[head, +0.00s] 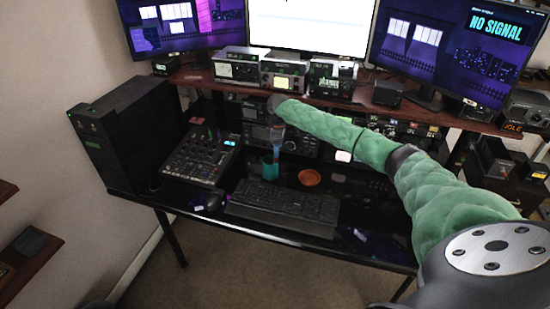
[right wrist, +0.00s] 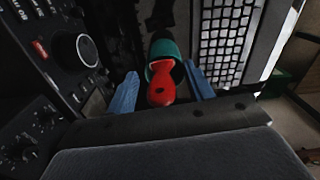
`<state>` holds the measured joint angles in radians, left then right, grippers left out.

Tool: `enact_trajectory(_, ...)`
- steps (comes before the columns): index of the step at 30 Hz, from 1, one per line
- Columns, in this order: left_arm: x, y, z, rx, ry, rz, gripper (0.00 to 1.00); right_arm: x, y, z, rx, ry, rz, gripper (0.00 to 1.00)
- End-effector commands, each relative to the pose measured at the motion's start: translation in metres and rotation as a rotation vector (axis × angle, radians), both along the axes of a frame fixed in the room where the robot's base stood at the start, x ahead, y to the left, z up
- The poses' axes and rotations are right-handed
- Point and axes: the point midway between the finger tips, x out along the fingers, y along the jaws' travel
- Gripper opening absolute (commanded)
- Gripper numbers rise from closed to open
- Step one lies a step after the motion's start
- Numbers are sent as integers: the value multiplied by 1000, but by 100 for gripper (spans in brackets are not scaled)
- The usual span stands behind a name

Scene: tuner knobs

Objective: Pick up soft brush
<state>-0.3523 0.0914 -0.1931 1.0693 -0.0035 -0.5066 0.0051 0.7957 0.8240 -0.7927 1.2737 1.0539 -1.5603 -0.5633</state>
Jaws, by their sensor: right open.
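A red handle with a rounded end and a small hole, likely the soft brush (right wrist: 161,84), stands in a teal cup (right wrist: 160,48) in the right wrist view. The teal cup also shows in the head view (head: 270,169), on the desk behind the keyboard. My right gripper (right wrist: 162,92) is open, with one blue finger on each side of the red handle and gaps between. In the head view the right gripper (head: 276,142) points down just above the cup; the brush cannot be made out there. The brush's lower end is hidden in the cup. My left gripper is not in view.
A keyboard (head: 283,206) lies in front of the cup, and a mixer (head: 203,155) stands to its left. An orange round dish (head: 309,177) is to its right. Radio gear with knobs (head: 299,141) stands close behind. A shelf (head: 300,98) with devices runs above.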

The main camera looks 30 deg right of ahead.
Motion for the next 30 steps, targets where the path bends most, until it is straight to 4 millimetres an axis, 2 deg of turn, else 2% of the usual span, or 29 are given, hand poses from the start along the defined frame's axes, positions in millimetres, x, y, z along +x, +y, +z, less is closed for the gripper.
enact_trajectory(8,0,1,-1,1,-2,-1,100,0,0,-2,-1,1,0,52)
enact_trajectory(15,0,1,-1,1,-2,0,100,0,0,-2,-1,1,0,7)
enact_trajectory(16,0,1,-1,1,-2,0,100,0,0,-2,-1,1,0,5)
enact_trajectory(23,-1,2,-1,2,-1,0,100,0,0,-2,-1,1,0,5)
enact_trajectory(28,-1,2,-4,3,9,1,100,0,0,7,-1,-1,0,5)
enact_trajectory(30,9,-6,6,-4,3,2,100,0,0,15,-1,-1,0,5)
